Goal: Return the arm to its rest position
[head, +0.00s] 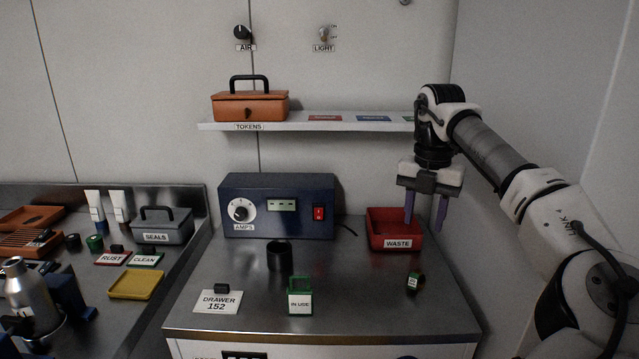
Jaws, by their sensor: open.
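My gripper (424,210) is on the right side of the head view, pointing down with its two purple fingers apart. It is open, with nothing seen between the fingers. It hangs in front of or over the right part of the red WASTE bin (387,220); the exact height cannot be told. My arm reaches in from the right edge, bent at the top near the right end of the shelf.
A shelf (300,121) with an orange TOKENS box (250,105) is at upper middle. The counter (350,305) holds a blue AMPS unit (277,205), a black cup (280,256), a green IN USE holder (300,297) and a small dark ring (415,282). A wall stands at right.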

